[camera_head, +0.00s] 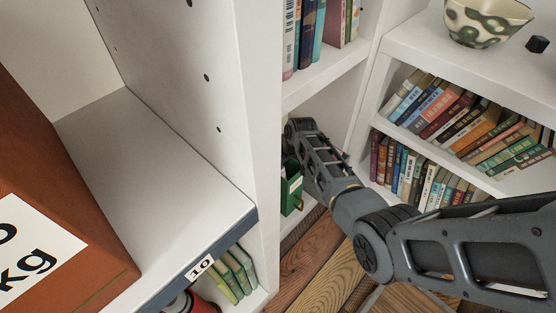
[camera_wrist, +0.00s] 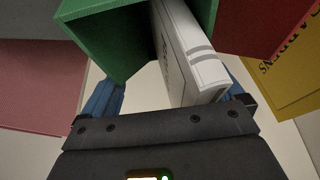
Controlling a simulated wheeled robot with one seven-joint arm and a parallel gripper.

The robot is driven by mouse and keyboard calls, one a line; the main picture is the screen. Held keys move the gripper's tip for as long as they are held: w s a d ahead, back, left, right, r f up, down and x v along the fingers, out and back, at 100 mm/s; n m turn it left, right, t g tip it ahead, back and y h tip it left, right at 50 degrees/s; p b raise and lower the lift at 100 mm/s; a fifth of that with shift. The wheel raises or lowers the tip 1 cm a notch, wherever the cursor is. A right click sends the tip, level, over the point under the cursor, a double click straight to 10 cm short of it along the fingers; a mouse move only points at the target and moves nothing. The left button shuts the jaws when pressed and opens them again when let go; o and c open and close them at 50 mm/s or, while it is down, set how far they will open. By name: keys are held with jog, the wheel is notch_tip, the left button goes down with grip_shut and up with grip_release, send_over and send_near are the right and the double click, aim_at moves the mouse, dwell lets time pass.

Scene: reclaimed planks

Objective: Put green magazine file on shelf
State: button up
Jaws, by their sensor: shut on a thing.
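The green magazine file (camera_wrist: 108,45) fills the upper middle of the wrist view, with its open side towards the camera. A white book or binder (camera_wrist: 190,60) with grey bands stands inside it. The blue fingers of my gripper (camera_wrist: 172,97) lie on either side of the file, shut on it. In the head view the green file (camera_head: 290,186) shows beside my arm, in the bay of a white shelf (camera_head: 318,90) just above the plank floor. My gripper's fingers are hidden there, and whether the file touches the shelf board cannot be told.
In the wrist view a pink-red item (camera_wrist: 40,85) is at left, and a dark red item (camera_wrist: 255,25) and a yellow book (camera_wrist: 285,75) are at right. A white unit with a brown box (camera_head: 60,190) stands close at left. A book-filled shelf (camera_head: 450,125) stands at right.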

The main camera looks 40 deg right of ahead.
jog(key=o, duration=1.4)
jog(key=shift+c, duration=0.2)
jog(key=shift+s+f, duration=0.1)
jog(key=shift+f, duration=0.1)
jog(key=p+v, duration=0.3)
jog(key=v, duration=0.5)
jog(key=shift+p, duration=0.35)
